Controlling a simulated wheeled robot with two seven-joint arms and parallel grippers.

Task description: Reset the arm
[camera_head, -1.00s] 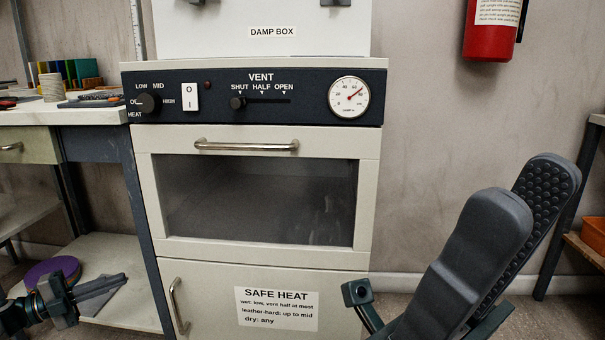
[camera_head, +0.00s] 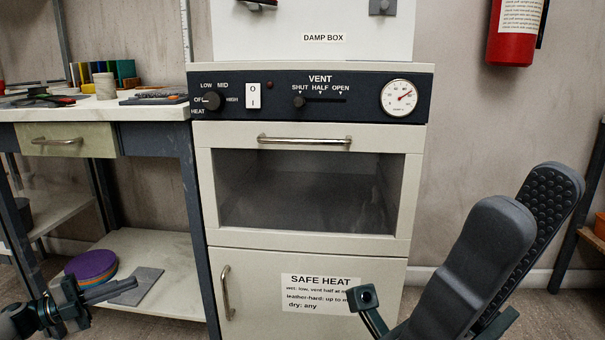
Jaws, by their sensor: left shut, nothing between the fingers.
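My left gripper (camera_head: 128,287) is at the lower left, with its fingers together and nothing between them. It points right, in front of the lower shelf of the workbench. My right gripper (camera_head: 525,195) is large and close at the lower right. Its two dark fingers stand apart and tilt up to the right; the far finger shows its studded inner pad. Nothing shows between them. The arm behind the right gripper is mostly out of view.
A cream oven cabinet (camera_head: 230,186) stands ahead, its glass door shut, below a damp box (camera_head: 270,38). A workbench (camera_head: 105,112) with tools is at left; purple discs (camera_head: 88,264) lie on its lower shelf. A red extinguisher (camera_head: 513,45) hangs at right.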

